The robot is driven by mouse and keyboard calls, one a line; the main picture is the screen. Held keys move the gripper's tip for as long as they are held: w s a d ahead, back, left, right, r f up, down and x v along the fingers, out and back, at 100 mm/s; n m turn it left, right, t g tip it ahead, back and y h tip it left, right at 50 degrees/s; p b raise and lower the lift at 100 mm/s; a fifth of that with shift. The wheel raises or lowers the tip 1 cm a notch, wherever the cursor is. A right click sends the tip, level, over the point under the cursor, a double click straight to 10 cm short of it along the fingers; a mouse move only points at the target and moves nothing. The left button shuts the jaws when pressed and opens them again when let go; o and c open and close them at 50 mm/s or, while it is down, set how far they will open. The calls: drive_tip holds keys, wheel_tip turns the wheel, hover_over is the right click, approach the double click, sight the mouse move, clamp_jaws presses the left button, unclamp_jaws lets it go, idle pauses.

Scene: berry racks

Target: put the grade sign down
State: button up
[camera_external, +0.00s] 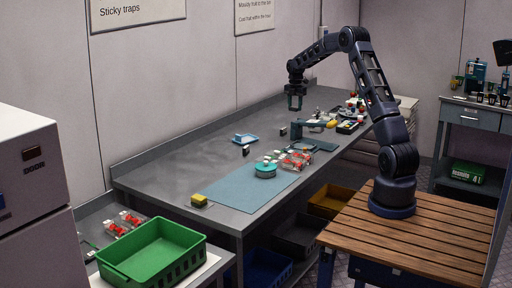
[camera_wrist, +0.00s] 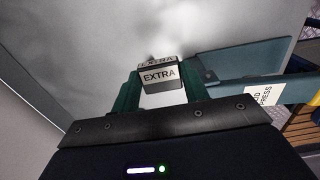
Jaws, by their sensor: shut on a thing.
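The grade sign (camera_wrist: 158,76) is a small block with a white face reading "EXTRA" in the wrist view. It sits between the green fingers of my gripper (camera_wrist: 160,88), which is shut on it. In the external view my gripper (camera_external: 296,103) hangs fingers down above the far part of the long grey bench (camera_external: 180,165). The sign is too small to make out there. The grey bench surface (camera_wrist: 100,50) shows below the sign in the wrist view, with a gap that I cannot measure.
A teal press (camera_wrist: 265,93) with a label partly reading "PRESS" stands close on the right in the wrist view. Small dark blocks (camera_external: 246,150), a light-blue tray (camera_external: 245,139), a blue mat (camera_external: 235,192) and berry punnets (camera_external: 295,160) lie on the bench. The bench's left middle is clear.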

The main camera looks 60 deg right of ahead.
wheel_tip(320, 180, up, 7)
drive_tip(key=shift+r, duration=0.1)
drive_tip(key=w+a+f+m, duration=0.1)
drive_tip(key=a+f+m, duration=0.35)
drive_tip(key=a, duration=1.05)
drive_tip(key=a+f+m, duration=0.4)
drive_tip(key=a+m, duration=0.1)
drive_tip(key=a, duration=0.9)
drive_tip(key=w+a+f+m, duration=0.1)
drive_tip(key=a+f+m, duration=0.35)
drive_tip(key=a, duration=1.05)
drive_tip(key=s+a+r+m+g+y, duration=0.1)
drive_tip(key=s+r+m+g+y, duration=0.1)
drive_tip(key=s+m+y, duration=0.35)
drive_tip(key=s+a+r+m+g+y, duration=0.25)
drive_tip(key=s+m, duration=0.35)
drive_tip(key=m, duration=0.4)
wheel_tip(320, 180, up, 12)
drive_tip(key=s+m+t+y, duration=0.3)
drive_tip(key=m+t+y, duration=0.3)
drive_tip(key=y, duration=0.4)
drive_tip(key=shift+m+g, duration=0.25)
drive_tip(key=shift+g, duration=0.5)
drive_tip(key=f, duration=1.9)
drive_tip(key=shift+w+d+f, duration=0.15)
drive_tip(key=shift+w+f, duration=0.1)
drive_tip(key=shift+f, duration=0.1)
